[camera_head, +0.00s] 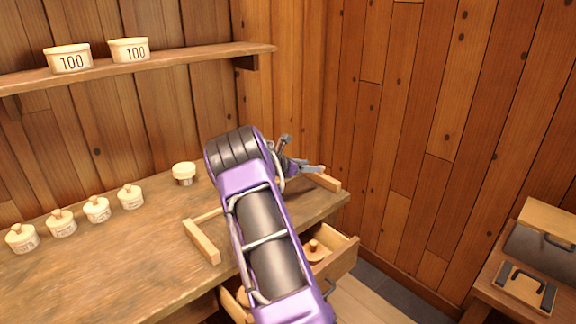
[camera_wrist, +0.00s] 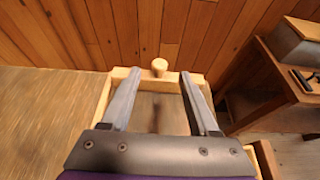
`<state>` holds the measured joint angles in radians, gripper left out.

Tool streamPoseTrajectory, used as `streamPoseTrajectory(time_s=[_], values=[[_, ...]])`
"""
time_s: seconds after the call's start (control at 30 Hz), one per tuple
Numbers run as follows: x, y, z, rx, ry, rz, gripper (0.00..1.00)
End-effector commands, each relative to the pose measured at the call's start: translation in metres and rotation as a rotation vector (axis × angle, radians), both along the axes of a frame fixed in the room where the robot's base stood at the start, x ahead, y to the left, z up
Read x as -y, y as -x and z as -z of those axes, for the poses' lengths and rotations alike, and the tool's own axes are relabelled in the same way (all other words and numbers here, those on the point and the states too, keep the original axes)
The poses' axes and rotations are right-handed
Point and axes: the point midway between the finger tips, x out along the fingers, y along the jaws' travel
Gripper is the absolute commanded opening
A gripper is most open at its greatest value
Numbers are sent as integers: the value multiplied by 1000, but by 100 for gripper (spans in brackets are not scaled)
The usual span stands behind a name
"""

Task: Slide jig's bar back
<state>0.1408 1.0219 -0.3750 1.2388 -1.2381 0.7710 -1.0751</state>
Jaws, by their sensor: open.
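The jig is a pale wooden frame on the bench; its near end piece (camera_head: 202,242) and its far piece (camera_head: 325,182) show in the head view, with my arm hiding the middle. In the wrist view its left rail (camera_wrist: 104,97) and right rail run forward to a crosspiece (camera_wrist: 135,74), apparently the bar, with a turned knob (camera_wrist: 159,66) upright at its middle. My gripper (camera_head: 312,169) is open over the jig. In the wrist view my gripper (camera_wrist: 158,82) has its fingers spread either side of the knob, nothing between them.
Several lidded pots (camera_head: 97,210) and one cream-topped spool (camera_head: 184,170) stand along the bench's back. A shelf (camera_head: 190,59) holds two pots marked 100. An open drawer (camera_head: 338,262) juts out below the bench. A side table (camera_head: 490,275) stands right.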

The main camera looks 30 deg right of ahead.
Motion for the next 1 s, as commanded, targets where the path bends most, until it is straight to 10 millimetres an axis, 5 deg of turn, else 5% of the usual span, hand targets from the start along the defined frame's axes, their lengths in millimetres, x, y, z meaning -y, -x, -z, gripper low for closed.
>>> streamPoseTrajectory(time_s=[0.2,0.5,1.0], values=[[-53,6,-23,2,0,-5,61],[-103,14,-44,3,0,-1,61],[-115,16,-48,1,0,0,61]])
